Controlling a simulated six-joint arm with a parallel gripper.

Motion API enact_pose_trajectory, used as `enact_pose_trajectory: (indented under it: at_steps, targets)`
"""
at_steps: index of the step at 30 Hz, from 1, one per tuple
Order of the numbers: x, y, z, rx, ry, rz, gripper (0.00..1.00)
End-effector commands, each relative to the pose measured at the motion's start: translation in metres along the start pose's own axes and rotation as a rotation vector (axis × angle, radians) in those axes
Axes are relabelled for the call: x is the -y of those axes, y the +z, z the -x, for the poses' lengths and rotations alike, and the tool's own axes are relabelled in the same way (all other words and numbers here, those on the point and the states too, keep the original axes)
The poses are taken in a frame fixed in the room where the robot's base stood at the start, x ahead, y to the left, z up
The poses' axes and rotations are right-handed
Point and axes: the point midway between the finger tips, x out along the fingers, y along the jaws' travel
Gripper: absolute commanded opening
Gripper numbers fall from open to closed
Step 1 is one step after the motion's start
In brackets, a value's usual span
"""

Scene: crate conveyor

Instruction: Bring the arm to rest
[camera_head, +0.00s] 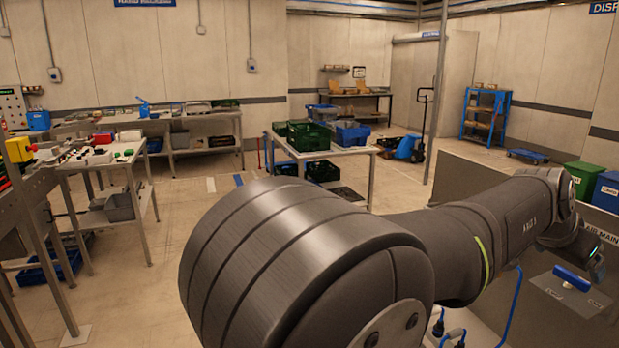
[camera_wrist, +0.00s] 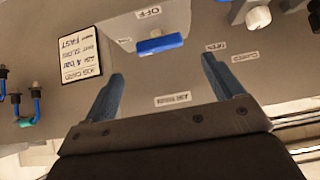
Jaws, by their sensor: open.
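My gripper (camera_wrist: 163,70) is open and empty in the wrist view, with its two blue-grey fingers apart. It faces a grey panel (camera_wrist: 135,85) with a blue handle (camera_wrist: 160,44) just beyond the fingertips, between them in the picture. I see no contact with the handle. In the head view my arm stretches to the right, and the blue handle (camera_head: 572,277) lies on the panel below the arm's far end. The fingers are too small to make out there.
The panel bears a white card (camera_wrist: 82,75), blue hose fittings (camera_wrist: 36,105) and a white knob (camera_wrist: 258,18). In the head view a table with green crates (camera_head: 308,135) stands mid-room, workbenches stand left, and green and blue bins (camera_head: 583,178) stand right. The floor between is mostly clear.

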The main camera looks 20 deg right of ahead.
Motion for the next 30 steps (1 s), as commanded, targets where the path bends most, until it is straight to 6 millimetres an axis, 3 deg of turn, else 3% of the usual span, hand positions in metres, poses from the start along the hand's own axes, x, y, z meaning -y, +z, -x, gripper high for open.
enact_pose_trajectory:
  at_steps: [10,30]
  targets:
    - [0.0,0.001,-0.067,0.002,0.001,0.0,0.85]
    - [0.005,-0.001,-0.066,-0.001,0.241,-0.24,0.85]
